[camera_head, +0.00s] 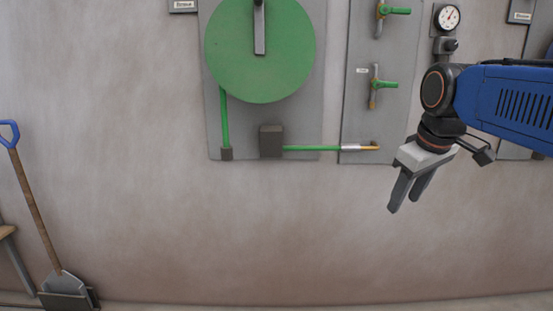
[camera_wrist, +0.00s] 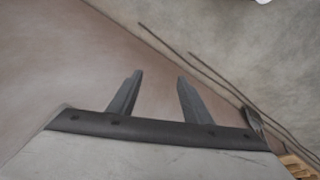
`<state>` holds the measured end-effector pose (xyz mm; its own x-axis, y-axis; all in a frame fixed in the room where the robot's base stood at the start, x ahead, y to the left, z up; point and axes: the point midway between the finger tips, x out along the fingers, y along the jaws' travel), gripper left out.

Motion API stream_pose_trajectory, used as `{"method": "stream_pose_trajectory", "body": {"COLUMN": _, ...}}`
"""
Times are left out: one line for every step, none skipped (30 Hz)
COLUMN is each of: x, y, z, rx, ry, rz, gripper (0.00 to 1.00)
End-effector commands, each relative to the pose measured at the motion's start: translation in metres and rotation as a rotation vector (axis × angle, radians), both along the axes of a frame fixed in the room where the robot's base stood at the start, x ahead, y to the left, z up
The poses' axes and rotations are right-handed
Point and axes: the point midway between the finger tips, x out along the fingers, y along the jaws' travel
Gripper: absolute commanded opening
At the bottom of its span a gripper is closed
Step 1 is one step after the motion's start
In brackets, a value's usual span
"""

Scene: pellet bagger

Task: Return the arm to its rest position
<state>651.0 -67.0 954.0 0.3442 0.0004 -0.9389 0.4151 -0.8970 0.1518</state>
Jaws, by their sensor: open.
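My gripper (camera_head: 404,193) hangs at the end of my blue arm on the right of the head view, in front of the wall and pointing down. In the wrist view my gripper (camera_wrist: 153,85) shows two dark fingers apart with nothing between them. It is open, empty and touches nothing that I can see.
A grey panel with a green disc (camera_head: 260,75) is on the wall left of my gripper. Behind my arm are green-handled valves (camera_head: 384,85) and a gauge (camera_head: 448,17). A shovel (camera_head: 37,210) leans at the far left. The wall below the panels is clear.

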Motion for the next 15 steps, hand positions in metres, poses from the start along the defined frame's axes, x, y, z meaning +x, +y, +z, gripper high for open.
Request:
{"method": "stream_pose_trajectory", "body": {"x": -0.018, "y": 0.0, "z": -0.015, "rx": 0.013, "ry": -0.005, "rz": -0.034, "gripper": 0.45}}
{"method": "stream_pose_trajectory", "body": {"x": -0.027, "y": -0.001, "z": -0.024, "rx": 0.021, "ry": -0.009, "rz": -0.057, "gripper": 0.45}}
{"method": "stream_pose_trajectory", "body": {"x": -0.039, "y": -0.001, "z": -0.037, "rx": 0.033, "ry": -0.014, "rz": -0.088, "gripper": 0.45}}
{"method": "stream_pose_trajectory", "body": {"x": -0.048, "y": -0.001, "z": -0.046, "rx": 0.041, "ry": -0.016, "rz": -0.112, "gripper": 0.45}}
{"method": "stream_pose_trajectory", "body": {"x": -0.057, "y": -0.001, "z": -0.056, "rx": 0.051, "ry": -0.021, "rz": -0.134, "gripper": 0.45}}
{"method": "stream_pose_trajectory", "body": {"x": -0.069, "y": -0.001, "z": -0.07, "rx": 0.063, "ry": -0.025, "rz": -0.165, "gripper": 0.45}}
{"method": "stream_pose_trajectory", "body": {"x": -0.077, "y": -0.001, "z": -0.08, "rx": 0.072, "ry": -0.028, "rz": -0.188, "gripper": 0.45}}
{"method": "stream_pose_trajectory", "body": {"x": -0.086, "y": -0.002, "z": -0.09, "rx": 0.081, "ry": -0.032, "rz": -0.211, "gripper": 0.45}}
{"method": "stream_pose_trajectory", "body": {"x": -0.098, "y": -0.002, "z": -0.104, "rx": 0.093, "ry": -0.036, "rz": -0.241, "gripper": 0.45}}
{"method": "stream_pose_trajectory", "body": {"x": -0.106, "y": -0.002, "z": -0.115, "rx": 0.102, "ry": -0.038, "rz": -0.263, "gripper": 0.45}}
{"method": "stream_pose_trajectory", "body": {"x": -0.113, "y": -0.002, "z": -0.125, "rx": 0.111, "ry": -0.042, "rz": -0.283, "gripper": 0.45}}
{"method": "stream_pose_trajectory", "body": {"x": -0.123, "y": -0.002, "z": -0.137, "rx": 0.121, "ry": -0.046, "rz": -0.309, "gripper": 0.45}}
{"method": "stream_pose_trajectory", "body": {"x": -0.129, "y": -0.002, "z": -0.146, "rx": 0.129, "ry": -0.048, "rz": -0.327, "gripper": 0.45}}
{"method": "stream_pose_trajectory", "body": {"x": -0.135, "y": -0.002, "z": -0.154, "rx": 0.136, "ry": -0.051, "rz": -0.344, "gripper": 0.45}}
{"method": "stream_pose_trajectory", "body": {"x": -0.142, "y": -0.002, "z": -0.164, "rx": 0.144, "ry": -0.054, "rz": -0.363, "gripper": 0.45}}
